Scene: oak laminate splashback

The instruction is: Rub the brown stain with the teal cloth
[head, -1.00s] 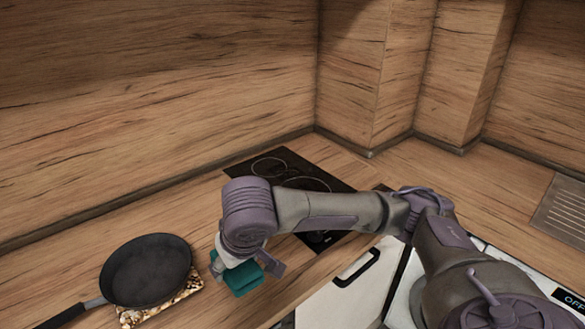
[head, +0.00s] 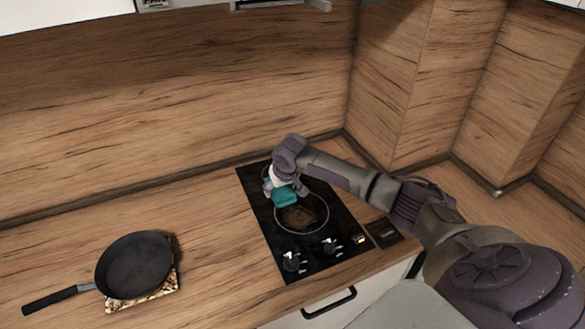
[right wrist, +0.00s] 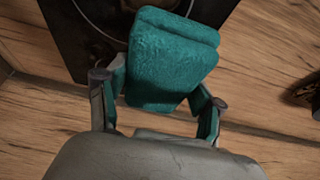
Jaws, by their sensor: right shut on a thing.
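The teal cloth (head: 285,197) is a thick folded pad held by my right gripper (head: 284,187) over the black cooktop (head: 262,222). In the right wrist view the cloth (right wrist: 172,60) sits between the two fingers of the gripper (right wrist: 162,92), which are shut on it. The brown stain (head: 299,216) is a dull patch inside the front burner ring, just below the cloth in the head view. I cannot tell whether the cloth touches the glass. My left gripper is in neither view.
A black frying pan (head: 134,264) rests on a patterned trivet (head: 150,296) on the wooden counter at the left. Two knobs (head: 291,262) stand at the cooktop's front. The wooden splashback (head: 180,100) rises behind. The counter between pan and cooktop is clear.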

